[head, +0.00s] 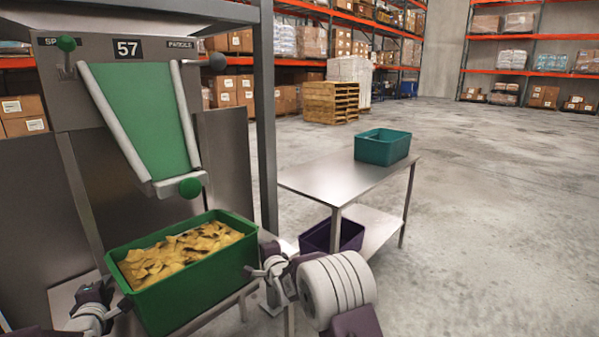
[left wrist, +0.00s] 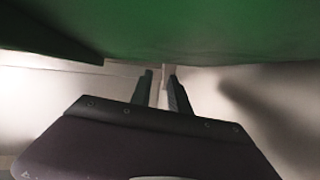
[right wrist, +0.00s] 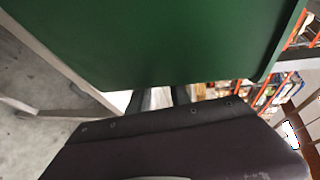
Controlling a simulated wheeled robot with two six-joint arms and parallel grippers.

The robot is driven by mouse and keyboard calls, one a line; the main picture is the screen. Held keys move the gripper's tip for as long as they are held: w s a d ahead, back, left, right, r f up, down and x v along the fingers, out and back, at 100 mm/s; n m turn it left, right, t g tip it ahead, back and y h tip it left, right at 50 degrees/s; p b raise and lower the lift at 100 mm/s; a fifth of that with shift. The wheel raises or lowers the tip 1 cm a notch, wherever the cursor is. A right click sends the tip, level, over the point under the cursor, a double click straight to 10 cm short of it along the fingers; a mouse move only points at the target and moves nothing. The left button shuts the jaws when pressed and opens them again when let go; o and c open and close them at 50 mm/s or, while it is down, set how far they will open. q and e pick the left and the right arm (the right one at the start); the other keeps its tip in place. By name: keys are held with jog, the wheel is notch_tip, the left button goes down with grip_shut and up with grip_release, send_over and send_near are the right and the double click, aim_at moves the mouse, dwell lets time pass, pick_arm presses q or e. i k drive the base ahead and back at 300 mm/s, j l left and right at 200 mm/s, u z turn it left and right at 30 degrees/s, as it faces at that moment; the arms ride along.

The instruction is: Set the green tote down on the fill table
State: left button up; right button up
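The green tote (head: 200,291), full of yellow chip-like pieces (head: 180,255), is upright below the weigher's chute, over a low steel table (head: 243,298). I cannot tell whether its base touches that table. My left gripper (head: 122,306) is at the tote's left side. In the left wrist view its fingers (left wrist: 162,80) stand apart just below the green wall, with nothing visible between them. My right gripper (head: 256,271) is against or close to the tote's right side. In the right wrist view its fingers (right wrist: 160,95) look apart; their tips are hidden by the tote.
The weigher marked 57 has a green chute (head: 140,115) hanging above the tote. A grey post (head: 264,130) stands behind it. To the right, a steel table (head: 325,183) holds a teal tote (head: 382,150), with a purple tote (head: 332,236) on its lower shelf. Open floor lies right.

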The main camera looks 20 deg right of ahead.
aim_at(341, 181)
jog(key=k+l, duration=0.15)
jog(key=k, duration=0.15)
jog(key=k+l, duration=0.15)
jog(key=k, duration=0.15)
jog(key=l, duration=0.4)
jog(key=i+l, duration=0.1)
jog(key=l, duration=0.3)
jog(key=i+l, duration=0.1)
jog(key=l, duration=0.3)
jog(key=i+l, duration=0.15)
jog(key=l, duration=0.25)
jog(key=i+l, duration=0.1)
jog(key=l, duration=0.35)
jog(key=i+l, duration=0.1)
jog(key=l, duration=0.3)
jog(key=i+l, duration=0.1)
jog(key=l, duration=0.3)
jog(key=i+l, duration=0.1)
jog(key=l, duration=0.3)
jog(key=i+l, duration=0.15)
jog(key=l, duration=0.25)
